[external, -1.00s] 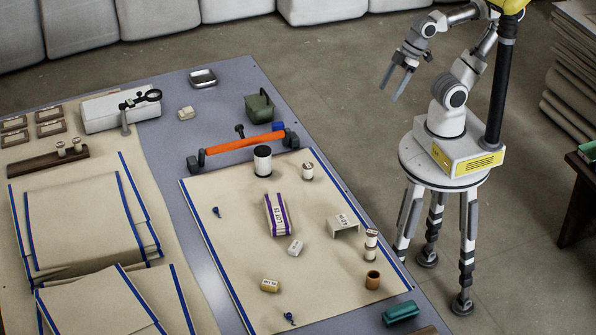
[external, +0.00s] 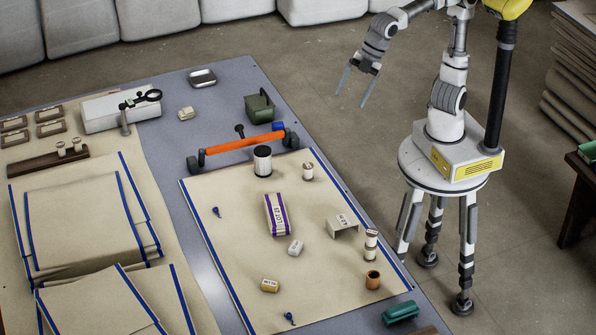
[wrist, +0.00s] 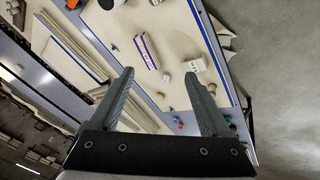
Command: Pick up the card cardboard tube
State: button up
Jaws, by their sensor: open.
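A short brown, open-topped cylinder (external: 373,280) that looks like a cardboard tube stands upright near the right edge of the cream cloth (external: 235,245) in the external view. A tan labelled roll (external: 269,286) lies left of it, so I cannot be sure which is the tube. I cannot pick either out surely in the wrist view. My gripper (external: 356,88) is open and empty, high beyond the table's right edge, well away from both. In the wrist view its two fingers (wrist: 159,75) are spread apart, with the cloth beyond them.
A purple-striped packet (external: 277,214), a white block (external: 295,247), a card bracket (external: 343,226) and spools (external: 371,245) stand on the cloth. An orange bar (external: 245,142) lies along its far edge. A teal object (external: 400,312) sits near the table's front right.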

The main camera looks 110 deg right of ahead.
jog(key=w+a+f+n+t+h+b, duration=0.1)
jog(key=w+a+f+n, duration=0.1)
jog(key=w+a+n, duration=0.6)
jog(key=w+a+f+n+t+h+b, duration=0.15)
jog(key=w+a+n, duration=0.3)
jog(key=a, duration=0.55)
jog(key=s+a+r+n+t+y+b, duration=0.1)
jog(key=s+a+r+n+t, duration=0.15)
jog(key=a+n, duration=0.7)
jog(key=s+a+r+n+t+y, duration=0.1)
jog(key=s+a+r+n+t, duration=0.2)
jog(key=a, duration=1.2)
send_near(370, 284)
jog(key=w, duration=0.1)
jog(key=w+f, duration=0.1)
jog(key=w, duration=0.1)
jog(key=shift+d+f+n, duration=0.3)
jog(key=shift+f, duration=0.1)
jog(key=shift+w+f, duration=0.2)
jog(key=shift+f, duration=0.1)
jog(key=b+x, duration=0.2)
jog(key=x, duration=0.5)
jog(key=shift+w, duration=0.1)
jog(key=shift+r, duration=0.1)
grip_shut()
